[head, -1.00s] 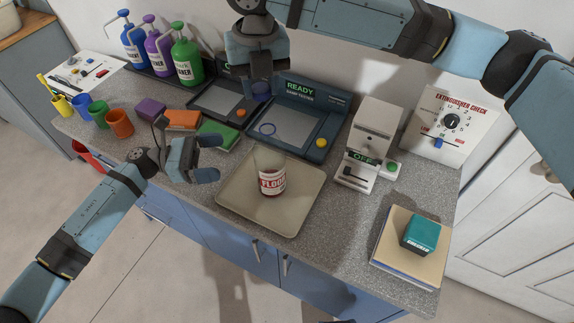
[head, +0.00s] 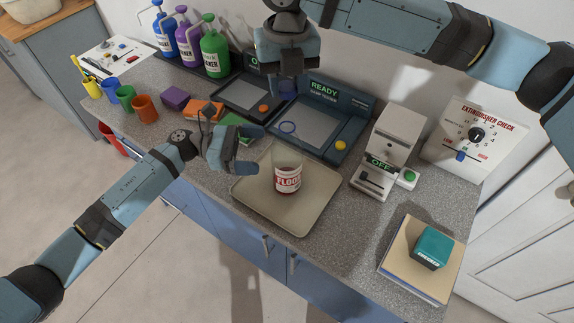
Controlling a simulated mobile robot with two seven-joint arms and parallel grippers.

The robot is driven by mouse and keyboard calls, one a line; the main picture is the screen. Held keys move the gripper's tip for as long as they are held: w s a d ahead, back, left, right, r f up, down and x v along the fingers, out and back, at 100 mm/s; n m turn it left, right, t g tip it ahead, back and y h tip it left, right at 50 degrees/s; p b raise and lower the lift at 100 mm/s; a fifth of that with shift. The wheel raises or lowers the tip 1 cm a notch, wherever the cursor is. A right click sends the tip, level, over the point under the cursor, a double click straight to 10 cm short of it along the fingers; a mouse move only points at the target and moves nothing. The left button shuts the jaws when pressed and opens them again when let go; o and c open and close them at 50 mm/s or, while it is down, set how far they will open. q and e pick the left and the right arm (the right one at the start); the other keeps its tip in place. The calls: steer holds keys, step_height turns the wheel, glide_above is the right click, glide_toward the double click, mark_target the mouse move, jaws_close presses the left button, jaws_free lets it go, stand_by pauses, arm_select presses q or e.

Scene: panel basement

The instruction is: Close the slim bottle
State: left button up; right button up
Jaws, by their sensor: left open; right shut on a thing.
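The slim bottle (head: 288,178) is a clear container with a red and white "FLOOR" label, standing upright on a beige tray (head: 310,216). No cap shows on it. My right gripper (head: 287,76) points down, above and behind the bottle, over the testers. It is shut on a small dark blue round thing (head: 289,87), mostly hidden by the fingers, which looks like a cap. My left gripper (head: 254,150) is open and empty, just left of the bottle, its fingers pointing toward it and apart from it.
Behind the tray stand a "READY" tester (head: 318,122) and a second tester (head: 246,97). A white "OFF" machine (head: 391,150) is at right, near a teal box (head: 432,247) on books.

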mark_target(287, 151)
arm_select(q)
steer(key=d, duration=0.8)
steer(key=shift+s, duration=0.25)
steer(key=shift+a, duration=0.1)
steer(key=c, duration=1.3)
steer(key=shift+o, duration=0.2)
arm_select(e)
steer(key=shift+f, duration=2.5)
